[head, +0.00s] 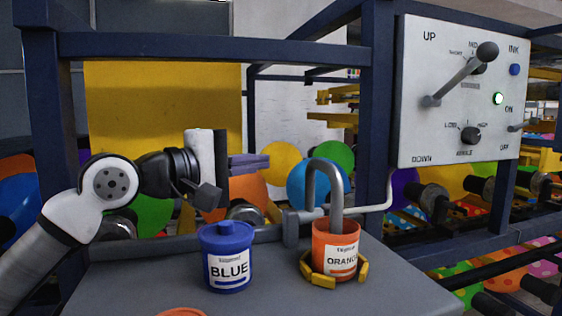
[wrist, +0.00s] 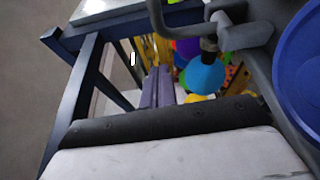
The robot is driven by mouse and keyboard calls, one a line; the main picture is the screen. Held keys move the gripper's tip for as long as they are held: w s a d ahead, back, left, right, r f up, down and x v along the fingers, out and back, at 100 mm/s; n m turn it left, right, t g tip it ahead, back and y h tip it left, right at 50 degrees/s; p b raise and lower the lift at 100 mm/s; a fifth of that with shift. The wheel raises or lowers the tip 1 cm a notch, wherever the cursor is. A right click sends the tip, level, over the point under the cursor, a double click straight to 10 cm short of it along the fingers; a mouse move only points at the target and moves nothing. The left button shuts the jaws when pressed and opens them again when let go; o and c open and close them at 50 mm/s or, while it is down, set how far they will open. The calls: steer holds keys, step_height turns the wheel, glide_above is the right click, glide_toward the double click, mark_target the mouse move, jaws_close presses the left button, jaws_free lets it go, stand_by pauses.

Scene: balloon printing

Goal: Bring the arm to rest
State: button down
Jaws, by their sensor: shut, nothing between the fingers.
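My gripper (head: 249,163) is held in the air in the head view, pointing right, above and behind the blue ink can. Its two purple-grey fingers are shut together with nothing between them. The fingers also show in the wrist view (wrist: 157,87), side by side. My arm comes in from the left edge of the head view and touches nothing that I can see.
A lidded blue can (head: 229,262) and an orange can (head: 336,252) stand on the grey table (head: 400,290). Yellow clamps hold the orange can, and a bent pipe (head: 338,190) enters it. A control panel (head: 460,90) is at right. Dark blue frame bars (head: 210,48) surround my arm.

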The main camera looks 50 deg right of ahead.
steer(key=a, duration=0.5)
steer(key=shift+w, duration=0.4)
